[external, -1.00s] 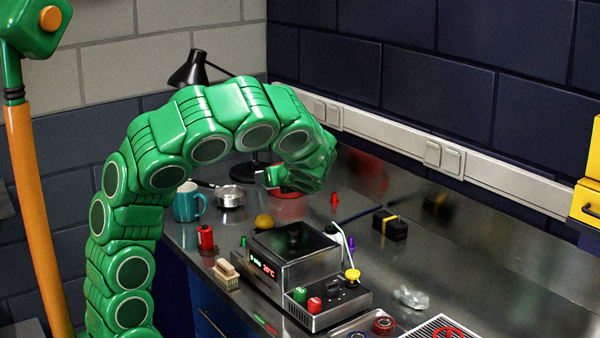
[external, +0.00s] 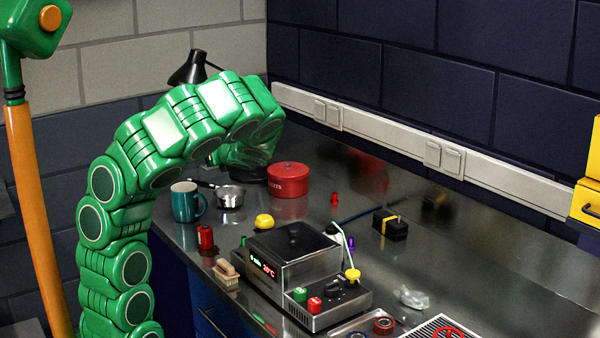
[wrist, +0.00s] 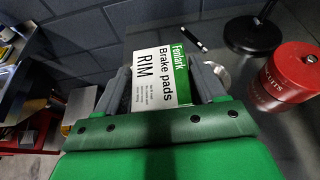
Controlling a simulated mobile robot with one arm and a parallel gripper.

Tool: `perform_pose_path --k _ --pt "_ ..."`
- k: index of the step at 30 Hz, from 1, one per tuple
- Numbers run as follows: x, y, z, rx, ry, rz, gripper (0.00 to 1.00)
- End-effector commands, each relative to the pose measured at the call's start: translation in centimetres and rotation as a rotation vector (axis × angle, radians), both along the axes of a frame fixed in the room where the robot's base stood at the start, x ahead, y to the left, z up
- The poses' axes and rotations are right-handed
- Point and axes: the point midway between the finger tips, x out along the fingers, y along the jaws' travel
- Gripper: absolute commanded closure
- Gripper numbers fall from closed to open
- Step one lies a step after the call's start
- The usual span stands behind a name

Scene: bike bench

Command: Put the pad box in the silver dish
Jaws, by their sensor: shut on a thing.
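The pad box (wrist: 160,75), white and green with "Brake pads RIM" on it, is held between the two fingers of my gripper (wrist: 163,88) in the wrist view. In the external view the end of my arm is up at the back of the bench, left of the red tin, and the box is hidden there. The silver dish (external: 230,196), small and round, stands on the bench between the teal mug and the red tin, below the arm's end. In the wrist view the dish (wrist: 222,74) shows partly, right of the box, behind a finger.
The red tin (external: 287,180) and teal mug (external: 187,201) flank the dish. A black lamp (external: 190,68) stands behind my arm. A dark-handled tool (wrist: 190,38) lies near the dish. A steel machine (external: 293,255) stands in front. The bench right of the tin is fairly open.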

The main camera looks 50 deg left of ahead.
Motion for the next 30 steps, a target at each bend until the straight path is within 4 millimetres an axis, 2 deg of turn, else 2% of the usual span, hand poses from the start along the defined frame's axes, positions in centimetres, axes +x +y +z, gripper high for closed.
perform_pose_path --k 16,30 --pt "5.7 4.6 -3.6 -0.004 0.002 0.000 0.61" --pt "8.7 7.1 -8.1 -0.001 0.001 0.001 0.61"
